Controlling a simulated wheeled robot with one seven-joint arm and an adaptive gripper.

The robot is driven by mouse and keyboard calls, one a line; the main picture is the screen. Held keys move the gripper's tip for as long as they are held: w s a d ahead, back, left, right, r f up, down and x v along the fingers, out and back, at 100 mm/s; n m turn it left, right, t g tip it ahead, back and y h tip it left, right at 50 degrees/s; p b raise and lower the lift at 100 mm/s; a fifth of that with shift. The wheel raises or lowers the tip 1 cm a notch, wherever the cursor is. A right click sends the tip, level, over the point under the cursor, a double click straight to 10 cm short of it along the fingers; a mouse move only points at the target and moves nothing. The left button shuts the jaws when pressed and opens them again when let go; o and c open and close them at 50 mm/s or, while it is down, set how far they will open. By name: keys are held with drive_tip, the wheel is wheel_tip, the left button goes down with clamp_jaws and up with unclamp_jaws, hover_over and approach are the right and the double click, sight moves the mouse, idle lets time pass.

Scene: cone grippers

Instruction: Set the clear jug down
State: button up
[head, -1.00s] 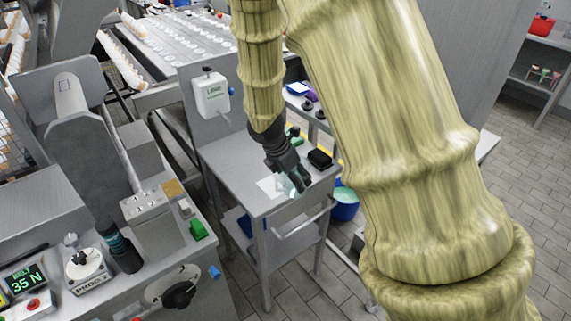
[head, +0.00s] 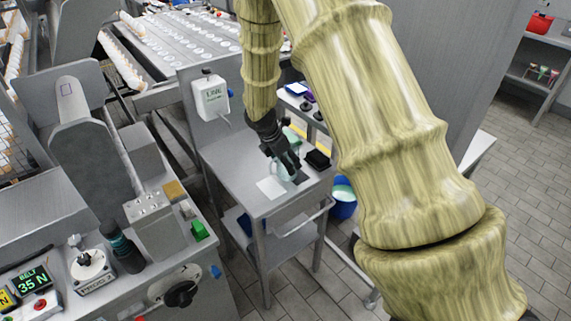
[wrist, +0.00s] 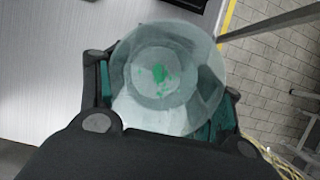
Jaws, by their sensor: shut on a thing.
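The clear jug (wrist: 160,75) is a see-through round vessel. In the wrist view I look down into its open mouth, and it sits between the dark fingers of my gripper (wrist: 165,110). My gripper (head: 285,165) is shut on it over the small metal table (head: 235,180) in the head view. The jug (head: 276,168) shows only in part there, behind the fingers. I cannot tell whether its base touches the tabletop. A white sheet (head: 270,188) lies on the tabletop just in front of the gripper.
A black box (head: 317,160) stands on the table right of my gripper. A blue bucket (head: 344,198) is on the floor beyond the table's right edge. A white dispenser unit (head: 212,97) is at the back. The tabletop's left part is clear.

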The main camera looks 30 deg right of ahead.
drive_tip(key=shift+f, duration=1)
drive_tip(key=o, duration=1.4)
drive_tip(key=shift+c, duration=0.2)
drive_tip(key=shift+r, duration=0.1)
drive_tip(key=b+v, duration=0.1)
drive_tip(key=v, duration=1)
drive_tip(key=shift+a+r, duration=0.25)
drive_tip(key=shift+r, duration=0.1)
